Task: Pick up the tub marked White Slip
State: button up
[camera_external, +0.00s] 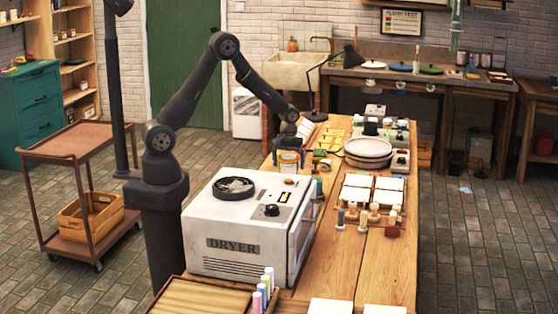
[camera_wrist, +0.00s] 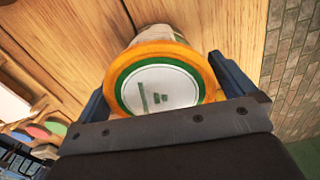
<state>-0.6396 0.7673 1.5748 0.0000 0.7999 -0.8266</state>
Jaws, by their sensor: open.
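A tub (camera_wrist: 158,85) with an orange rim and a white, green-ringed lid fills the middle of the wrist view. Small dark green marks show on the lid, but I cannot read them. My gripper (camera_wrist: 160,78) has its two blue fingers apart, one on each side of the tub. I cannot tell whether either finger touches it. In the external view a small pale tub with an orange band (camera_external: 289,161) stands on the table beside the dryer, and my gripper (camera_external: 290,150) is right over it.
The white dryer (camera_external: 245,225) stands close in front of the tub. The table's front right part is mostly clear.

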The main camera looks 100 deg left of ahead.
jog(key=shift+c, duration=0.4)
jog(key=c, duration=1.3)
jog(key=shift+o, duration=0.2)
jog(key=shift+r, duration=0.15)
